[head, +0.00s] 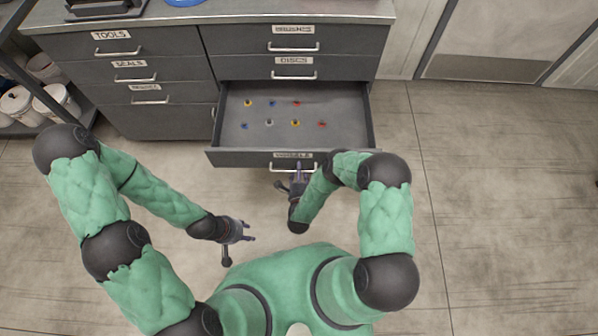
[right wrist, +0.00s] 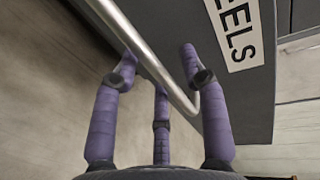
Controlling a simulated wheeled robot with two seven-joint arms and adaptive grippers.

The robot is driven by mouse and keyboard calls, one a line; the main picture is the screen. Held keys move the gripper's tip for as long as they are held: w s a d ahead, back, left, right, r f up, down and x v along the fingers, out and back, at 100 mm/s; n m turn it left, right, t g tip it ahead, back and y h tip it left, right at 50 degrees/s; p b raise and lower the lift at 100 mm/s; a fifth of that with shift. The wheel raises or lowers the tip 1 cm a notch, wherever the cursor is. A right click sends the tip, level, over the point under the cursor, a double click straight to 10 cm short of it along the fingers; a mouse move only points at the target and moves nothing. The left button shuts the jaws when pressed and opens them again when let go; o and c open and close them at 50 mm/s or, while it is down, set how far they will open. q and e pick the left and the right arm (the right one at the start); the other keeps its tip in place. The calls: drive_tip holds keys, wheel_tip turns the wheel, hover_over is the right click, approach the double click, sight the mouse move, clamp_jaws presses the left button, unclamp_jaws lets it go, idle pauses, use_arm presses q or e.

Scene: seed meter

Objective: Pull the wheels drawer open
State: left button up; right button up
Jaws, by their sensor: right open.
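The wheels drawer (head: 350,138) is pulled out at the lower right of the cabinet. Several small blue, yellow, red and grey parts (head: 295,124) lie on its floor. Its bar handle (right wrist: 150,62) and its label, of which "EELS" (right wrist: 237,28) can be read, show in the right wrist view. My right gripper (head: 298,172) is at the handle. Its purple fingers (right wrist: 160,80) are spread open on both sides of the bar; whether they touch it I cannot tell. My left gripper (head: 246,239) is away from the drawer, over the floor, with its fingers apart.
Shut drawers marked discs (head: 345,68), tools (head: 145,42) and seals (head: 160,70) are in the grey cabinet. A dark shelf (head: 72,108) with white tubs (head: 18,106) stands at the left. The floor (head: 490,170) to the right is clear.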

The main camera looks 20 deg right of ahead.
drive_tip(key=v, duration=1.2)
idle(0.4)
drive_tip(key=w+f+n+g+y+p, duration=0.1)
drive_tip(key=w+f+n+g+y, duration=0.15)
drive_tip(key=w+n+g, duration=0.2)
drive_tip(key=s+a+r+n+g+y+p, duration=0.2)
drive_tip(key=s+r+n+g+y, duration=0.3)
drive_tip(key=s+r+n+g, duration=0.5)
drive_tip(key=s+r+n, duration=0.3)
drive_tip(key=s+n, duration=0.1)
drive_tip(key=s, duration=0.1)
drive_tip(key=shift+r+y, duration=0.25)
drive_tip(key=shift+y, duration=0.1)
idle(4.1)
